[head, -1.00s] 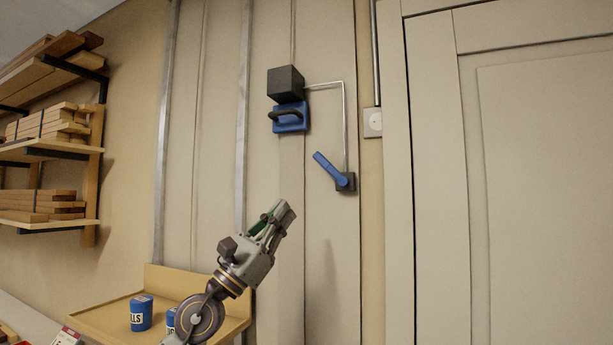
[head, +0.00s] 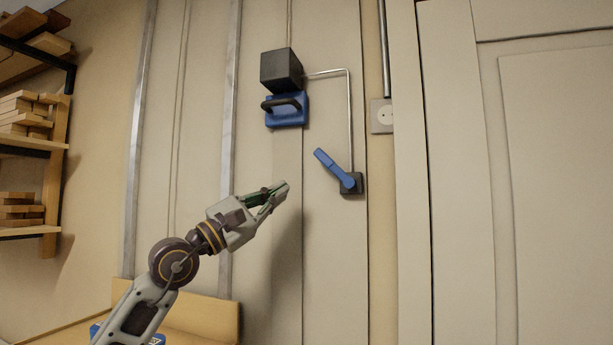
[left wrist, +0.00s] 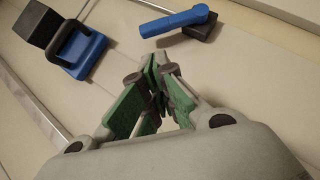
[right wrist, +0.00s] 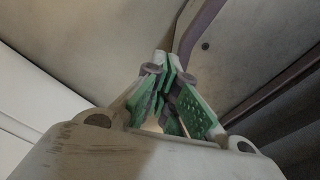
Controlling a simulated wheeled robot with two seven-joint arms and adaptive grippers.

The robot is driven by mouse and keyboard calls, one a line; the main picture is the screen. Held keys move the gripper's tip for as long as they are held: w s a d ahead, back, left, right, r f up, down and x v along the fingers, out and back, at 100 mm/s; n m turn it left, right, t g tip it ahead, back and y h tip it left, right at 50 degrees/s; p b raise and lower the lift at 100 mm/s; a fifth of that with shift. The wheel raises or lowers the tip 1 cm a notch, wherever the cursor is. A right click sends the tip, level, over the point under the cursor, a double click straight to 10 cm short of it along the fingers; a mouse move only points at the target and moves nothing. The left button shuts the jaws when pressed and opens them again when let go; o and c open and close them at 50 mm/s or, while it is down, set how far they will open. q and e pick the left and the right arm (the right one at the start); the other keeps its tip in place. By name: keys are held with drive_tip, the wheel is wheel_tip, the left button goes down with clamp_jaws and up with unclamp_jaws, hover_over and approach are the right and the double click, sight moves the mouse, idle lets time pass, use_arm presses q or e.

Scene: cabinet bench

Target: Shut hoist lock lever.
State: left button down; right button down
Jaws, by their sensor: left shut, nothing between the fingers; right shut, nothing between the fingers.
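The blue lock lever (head: 333,167) sits on a dark base (head: 352,184) on the wall panel. It is tilted, its free end pointing up and to the left. It also shows in the left wrist view (left wrist: 180,22), ahead of the fingers and apart from them. A thin metal rod joins its base to a dark box above. My left gripper (head: 280,190) is shut and empty, left of and a little below the lever. My right gripper (right wrist: 163,70) is shut and empty in its own wrist view, with no lever there; it is outside the head view.
A blue block with a dark handle (head: 286,108) hangs under the dark box (head: 281,70). A socket plate (head: 382,116) is right of the rod. Wooden shelves (head: 30,142) stand at far left, a wooden tray (head: 205,314) below. The wall around the lever is clear.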

sight(333, 167)
use_arm(q)
drive_tip(key=shift+w, duration=0.15)
